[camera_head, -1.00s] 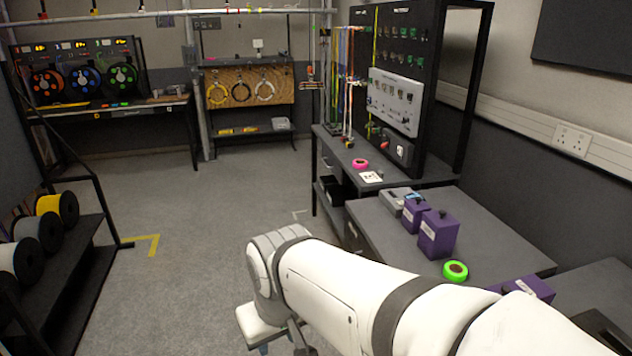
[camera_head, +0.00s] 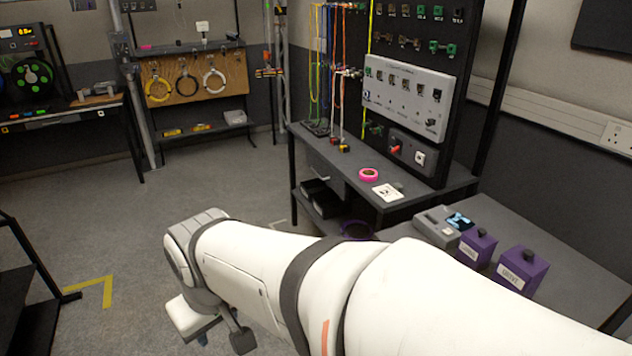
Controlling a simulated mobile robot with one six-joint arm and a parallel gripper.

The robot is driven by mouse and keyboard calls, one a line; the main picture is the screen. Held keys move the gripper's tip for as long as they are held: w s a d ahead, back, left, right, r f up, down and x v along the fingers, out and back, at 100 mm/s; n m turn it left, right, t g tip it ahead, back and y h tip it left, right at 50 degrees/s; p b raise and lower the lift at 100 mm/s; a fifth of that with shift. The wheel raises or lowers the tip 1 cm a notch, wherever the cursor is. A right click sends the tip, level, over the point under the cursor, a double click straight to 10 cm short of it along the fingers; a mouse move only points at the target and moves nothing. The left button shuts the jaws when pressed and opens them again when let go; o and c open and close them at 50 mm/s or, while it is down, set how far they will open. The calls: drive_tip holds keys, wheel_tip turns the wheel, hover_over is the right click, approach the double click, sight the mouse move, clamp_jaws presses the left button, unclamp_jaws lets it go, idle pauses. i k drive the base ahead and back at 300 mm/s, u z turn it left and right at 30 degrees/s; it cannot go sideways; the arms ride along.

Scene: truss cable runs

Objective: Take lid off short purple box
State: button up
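Two purple boxes with dark knobbed lids and white labels stand on the grey table at the right. The smaller purple box (camera_head: 477,246) is on the left, and its lid is on. The larger purple box (camera_head: 520,272) is on the right, also with its lid on. The labels are too small to read surely. My white arm crosses the lower middle, in front of the table. My gripper does not show clearly; the arm's far end is low, left of the table and apart from the boxes.
A grey device (camera_head: 436,227) sits left of the boxes, with a small blue item (camera_head: 459,221) beside it. Pink tape (camera_head: 368,174) and a white card (camera_head: 387,193) lie on the workbench behind. Open floor (camera_head: 120,220) lies left of my arm.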

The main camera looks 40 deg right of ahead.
sight(478, 235)
drive_tip(key=i, duration=1.2)
drive_tip(key=z, duration=3.65)
drive_tip(key=i, duration=1)
drive_tip(key=u, duration=0.05)
